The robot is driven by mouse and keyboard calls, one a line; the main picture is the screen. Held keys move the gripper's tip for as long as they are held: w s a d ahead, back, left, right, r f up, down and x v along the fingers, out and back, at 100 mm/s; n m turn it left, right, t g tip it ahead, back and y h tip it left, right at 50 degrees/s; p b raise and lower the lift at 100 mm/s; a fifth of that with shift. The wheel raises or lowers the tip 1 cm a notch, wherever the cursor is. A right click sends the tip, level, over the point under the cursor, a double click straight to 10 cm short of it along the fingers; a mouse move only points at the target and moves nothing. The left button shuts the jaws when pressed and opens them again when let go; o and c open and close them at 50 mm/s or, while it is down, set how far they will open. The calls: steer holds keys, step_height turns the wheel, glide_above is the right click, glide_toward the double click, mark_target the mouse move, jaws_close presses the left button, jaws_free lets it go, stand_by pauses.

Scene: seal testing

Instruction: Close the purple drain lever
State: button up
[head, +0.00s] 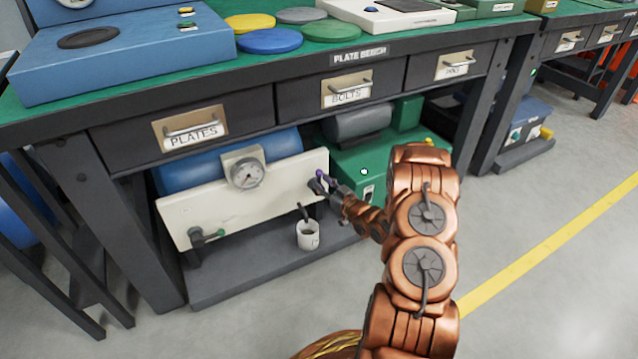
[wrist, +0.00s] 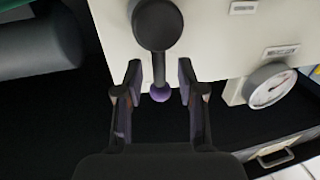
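The purple drain lever shows in the wrist view as a dark stem with a purple ball end (wrist: 160,94), fixed to a round dark hub (wrist: 157,24) on a white panel. In the head view a purple bit of it (head: 320,176) shows at the panel's right end, partly hidden by my gripper. My gripper (wrist: 157,76) is open, with one finger on each side of the stem and ball. Gaps show between the fingers and the lever. The white panel (head: 280,182) stands under the bench and also fills the top of the wrist view (wrist: 215,50).
A pressure gauge (head: 243,172) sits on the panel. A green machine (head: 372,160) is behind my gripper. Drawers (head: 190,132) hang above.

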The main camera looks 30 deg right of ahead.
steer(key=shift+w+a, duration=0.15)
steer(key=shift+w, duration=0.9)
jaws_close()
